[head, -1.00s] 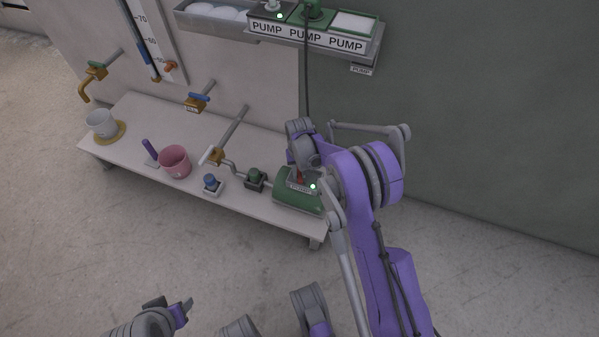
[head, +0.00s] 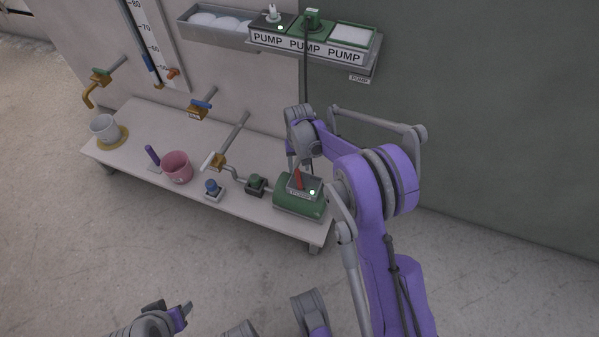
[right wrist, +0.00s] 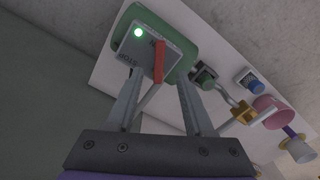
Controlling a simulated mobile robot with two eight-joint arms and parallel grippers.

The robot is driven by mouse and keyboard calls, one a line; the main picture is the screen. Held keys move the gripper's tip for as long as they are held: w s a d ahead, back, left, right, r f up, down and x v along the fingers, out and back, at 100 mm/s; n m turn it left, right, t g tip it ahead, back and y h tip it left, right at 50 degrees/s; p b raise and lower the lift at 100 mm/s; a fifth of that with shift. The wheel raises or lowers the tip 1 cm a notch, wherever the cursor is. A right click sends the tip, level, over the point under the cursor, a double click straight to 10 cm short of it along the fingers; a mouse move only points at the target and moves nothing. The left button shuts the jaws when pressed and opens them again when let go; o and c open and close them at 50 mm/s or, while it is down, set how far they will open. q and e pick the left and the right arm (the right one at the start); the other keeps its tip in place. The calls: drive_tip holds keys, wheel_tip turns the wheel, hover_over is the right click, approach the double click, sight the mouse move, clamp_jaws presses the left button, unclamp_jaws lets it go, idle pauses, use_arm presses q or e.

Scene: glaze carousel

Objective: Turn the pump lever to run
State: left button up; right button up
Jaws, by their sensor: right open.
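The pump is a green housing (head: 291,207) at the right end of the low white bench. A grey plate on it carries a red lever (head: 299,179) and a lit green lamp (head: 312,192). In the right wrist view the red lever (right wrist: 158,62) lies along the plate's right side, apart from the word STOP (right wrist: 129,60) at the left. My right gripper (right wrist: 158,88) is open, its fingers either side of the lever in that picture; I see no contact. In the head view it is above the pump. My left gripper (head: 182,314) is low at the left, far from the pump.
A pink cup (head: 177,168), a white cup (head: 104,128) and blue (head: 212,188) and green (head: 255,184) knobs stand on the bench (head: 200,138). Taps stick out from the wall. A shelf labelled PUMP (head: 305,46) hangs above, with a cable running down.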

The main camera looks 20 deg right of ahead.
drive_tip(key=shift+r, duration=1.25)
